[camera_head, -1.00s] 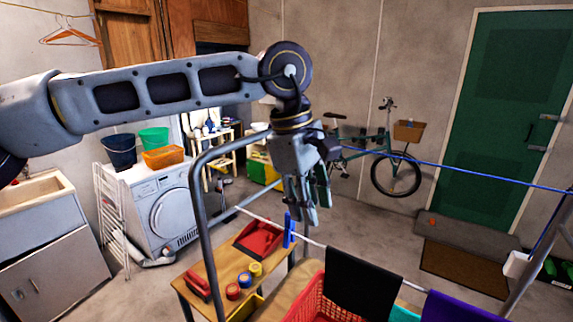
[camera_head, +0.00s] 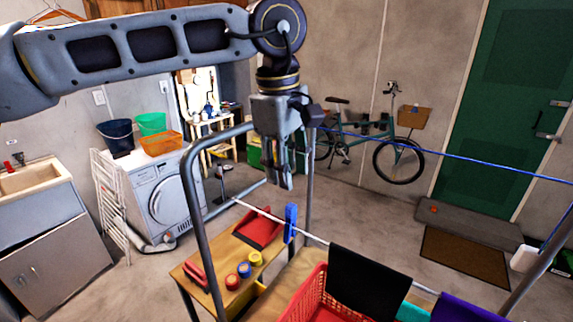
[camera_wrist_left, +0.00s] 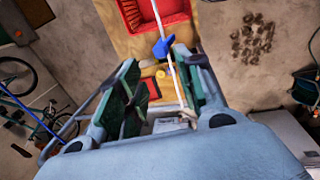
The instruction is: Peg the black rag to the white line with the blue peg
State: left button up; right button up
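The black rag (camera_head: 368,282) hangs folded over the white line (camera_head: 265,213), above a red basket. The blue peg (camera_head: 291,222) sits upright on the white line, left of the rag and apart from it. My left gripper (camera_head: 284,182) points down just above the blue peg, without touching it. The left wrist view shows its fingers (camera_wrist_left: 160,95) spread, with nothing held. There the white line (camera_wrist_left: 172,80) runs between the fingers, and the blue peg (camera_wrist_left: 163,46) lies past the fingertips. The rag is not clear in that view. My right gripper is not in view.
A grey metal frame (camera_head: 201,215) stands left of my gripper. A blue line (camera_head: 460,157) crosses behind to the right. A wooden table (camera_head: 213,259) with a red dustpan and round tins is below. The red basket (camera_head: 305,295) and a purple cloth (camera_head: 462,308) are near the rag.

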aim_at(291, 206)
pick_arm(q)
jog(key=shift+w+d+f+b, duration=0.15)
jog(key=shift+f+b, duration=0.6)
jog(key=shift+f, duration=0.7)
jog(key=shift+w+d+f+b, duration=0.1)
jog(key=shift+f+b, duration=0.65)
jog(key=shift+f, duration=0.65)
jog(key=shift+w+d+f+b, duration=0.1)
jog(key=shift+w+f+b, duration=0.1)
jog(key=shift+f+b, duration=0.85)
jog(key=shift+w+d+f+b, duration=0.15)
jog(key=shift+f+b, duration=0.5)
jog(key=shift+f, duration=0.7)
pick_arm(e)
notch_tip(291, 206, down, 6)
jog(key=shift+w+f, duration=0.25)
